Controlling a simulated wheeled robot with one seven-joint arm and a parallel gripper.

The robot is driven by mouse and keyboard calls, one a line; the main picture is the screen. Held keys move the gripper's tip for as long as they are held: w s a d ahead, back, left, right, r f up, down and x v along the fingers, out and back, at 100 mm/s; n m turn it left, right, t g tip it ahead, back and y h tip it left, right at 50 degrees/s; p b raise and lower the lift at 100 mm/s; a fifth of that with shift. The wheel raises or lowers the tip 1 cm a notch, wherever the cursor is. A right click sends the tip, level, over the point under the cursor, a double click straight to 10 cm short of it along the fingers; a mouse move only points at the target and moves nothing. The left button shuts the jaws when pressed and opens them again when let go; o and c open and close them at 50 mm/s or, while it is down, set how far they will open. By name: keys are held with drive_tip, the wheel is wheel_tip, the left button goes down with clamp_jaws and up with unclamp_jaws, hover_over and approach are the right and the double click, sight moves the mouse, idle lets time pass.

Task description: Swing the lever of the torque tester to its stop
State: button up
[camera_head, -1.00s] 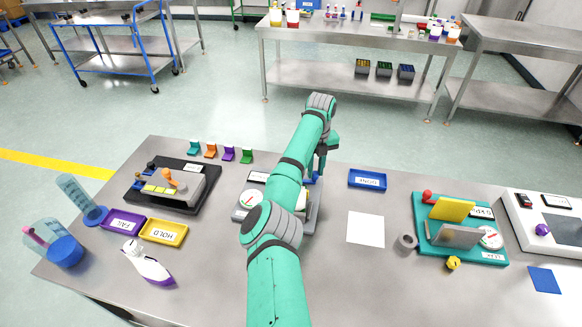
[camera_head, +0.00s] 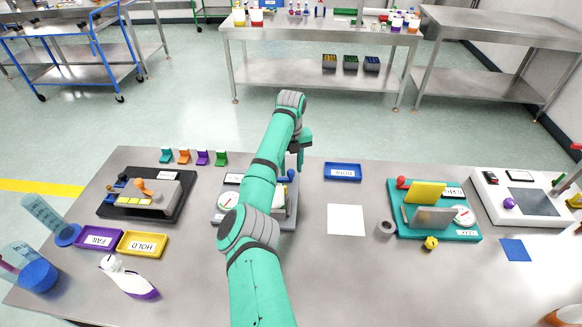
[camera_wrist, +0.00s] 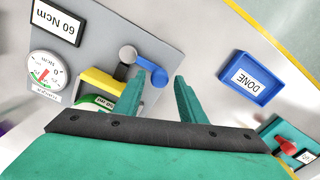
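The torque tester (camera_wrist: 95,38) is a grey plate with a round dial (camera_wrist: 46,70) and a "60 Ncm" label in the wrist view. Its lever (camera_wrist: 150,68) is a short blue arm with a rounded end, running right and down from a grey knob (camera_wrist: 127,54). My gripper (camera_wrist: 159,80) is open, and the lever's blue end shows between its two teal fingertips. I cannot tell whether they touch. In the head view my arm hides much of the tester, leaving its dial (camera_head: 228,202) and a bit of blue visible.
A yellow block (camera_wrist: 105,84) sits on the tester close to the left finger. A blue DONE tray (camera_head: 342,172) lies to the right, with a white sheet (camera_head: 346,220) before it. A teal fixture (camera_head: 435,225) stands further right. HOLD (camera_head: 142,244) and FAIL (camera_head: 98,238) trays lie left.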

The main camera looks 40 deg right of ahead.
idle(0.3)
wheel_tip(320, 180, up, 11)
drive_tip(key=shift+f, duration=0.15)
idle(0.4)
idle(0.4)
